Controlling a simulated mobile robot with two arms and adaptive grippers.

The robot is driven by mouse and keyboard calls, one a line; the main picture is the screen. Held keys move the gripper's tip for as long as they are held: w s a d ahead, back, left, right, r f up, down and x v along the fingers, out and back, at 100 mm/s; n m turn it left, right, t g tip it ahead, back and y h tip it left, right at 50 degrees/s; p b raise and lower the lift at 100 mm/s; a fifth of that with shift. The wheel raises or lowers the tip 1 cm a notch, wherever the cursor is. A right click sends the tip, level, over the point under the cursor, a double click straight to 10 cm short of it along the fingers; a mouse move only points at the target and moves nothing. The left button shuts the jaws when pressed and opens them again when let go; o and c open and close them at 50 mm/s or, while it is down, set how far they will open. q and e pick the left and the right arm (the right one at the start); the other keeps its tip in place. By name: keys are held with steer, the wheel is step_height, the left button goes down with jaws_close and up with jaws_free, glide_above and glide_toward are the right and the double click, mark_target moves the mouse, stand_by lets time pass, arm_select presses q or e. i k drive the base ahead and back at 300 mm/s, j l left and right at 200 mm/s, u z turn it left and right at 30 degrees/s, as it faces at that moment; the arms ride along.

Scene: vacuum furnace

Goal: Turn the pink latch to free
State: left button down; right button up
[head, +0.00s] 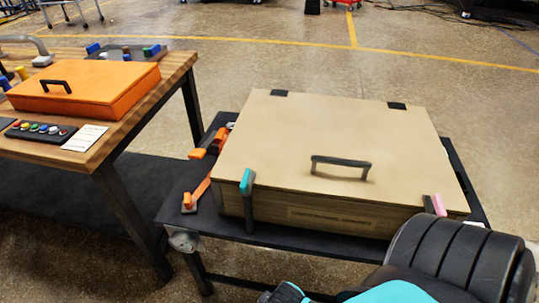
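The pink latch (438,204) is a small upright piece at the front right edge of a large tan box (320,150). A dark strip stands right beside it, and its lower part is hidden behind a black ribbed part of my arm. I cannot tell from this view how far it is turned. A teal latch (247,182) with a dark post stands at the box's front left corner. The box lid is shut and has a black handle (341,163) on top. Neither gripper's fingertips show; only parts of my arm are at the bottom right.
The box sits on a black table (180,203) with orange clamp-like parts (200,188) at its left. A wooden table (148,98) at left carries an orange case (90,85) and a button panel (40,132). Floor behind the box is clear.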

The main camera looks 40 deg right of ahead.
mark_target(439, 210)
steer(key=z, duration=2.6)
steer(key=k+j, duration=0.05)
steer(key=j, duration=0.05)
